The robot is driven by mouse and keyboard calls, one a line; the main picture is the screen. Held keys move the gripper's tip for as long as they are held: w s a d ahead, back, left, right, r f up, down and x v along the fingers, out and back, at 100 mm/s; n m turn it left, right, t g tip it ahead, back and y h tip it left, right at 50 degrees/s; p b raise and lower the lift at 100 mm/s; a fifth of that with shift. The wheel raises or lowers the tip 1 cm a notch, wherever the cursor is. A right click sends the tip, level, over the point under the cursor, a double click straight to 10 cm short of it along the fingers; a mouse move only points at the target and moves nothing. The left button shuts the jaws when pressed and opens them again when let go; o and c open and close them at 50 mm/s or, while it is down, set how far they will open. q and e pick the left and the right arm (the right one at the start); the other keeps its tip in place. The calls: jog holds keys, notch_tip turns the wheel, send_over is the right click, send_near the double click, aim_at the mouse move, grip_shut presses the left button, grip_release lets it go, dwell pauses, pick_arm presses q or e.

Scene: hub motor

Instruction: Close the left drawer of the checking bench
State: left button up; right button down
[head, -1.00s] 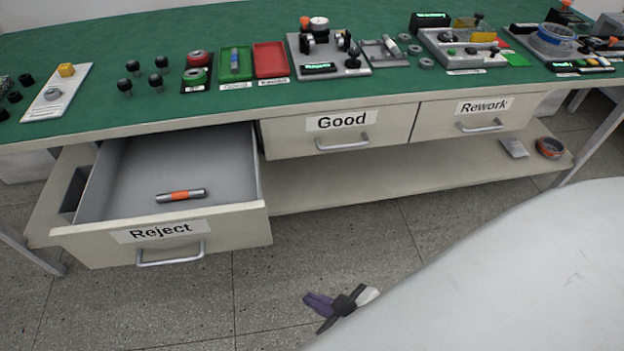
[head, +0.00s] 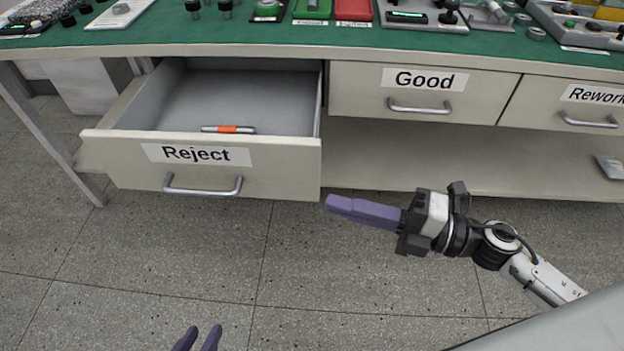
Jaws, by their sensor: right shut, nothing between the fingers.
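The left drawer (head: 255,165), labelled Reject, is pulled out from the checking bench (head: 290,46), with its inside in view. A grey cylinder with an orange band (head: 228,129) lies in it. The drawer's bar handle (head: 203,190) is on its front. My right gripper (head: 330,203) is shut and empty, its purple fingers pointing left, just below and right of the drawer front's right corner in the picture. My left gripper (head: 203,330) shows only its two purple fingertips at the bottom edge, apart with nothing between them, below the drawer. The rest of it is out of frame.
The Good drawer (head: 425,95) and the Rework drawer (head: 575,107) are closed. A lower shelf (head: 430,165) runs beneath them, with a small grey item (head: 610,166) on it. The floor in front of the Reject drawer is clear.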

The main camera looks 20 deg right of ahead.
aim_at(312, 178)
jog(key=w+a, duration=0.1)
jog(key=w, duration=0.1)
jog(key=w+a, duration=0.1)
jog(key=w, duration=0.1)
jog(key=w+a+b, duration=0.1)
jog(key=w, duration=0.2)
jog(key=shift+a, duration=0.35)
pick_arm(q)
jog(key=shift+f, duration=0.25)
pick_arm(e)
jog(key=shift+w, duration=0.1)
pick_arm(q)
jog(key=shift+s, duration=0.1)
pick_arm(e)
jog(key=shift+w+d, duration=0.1)
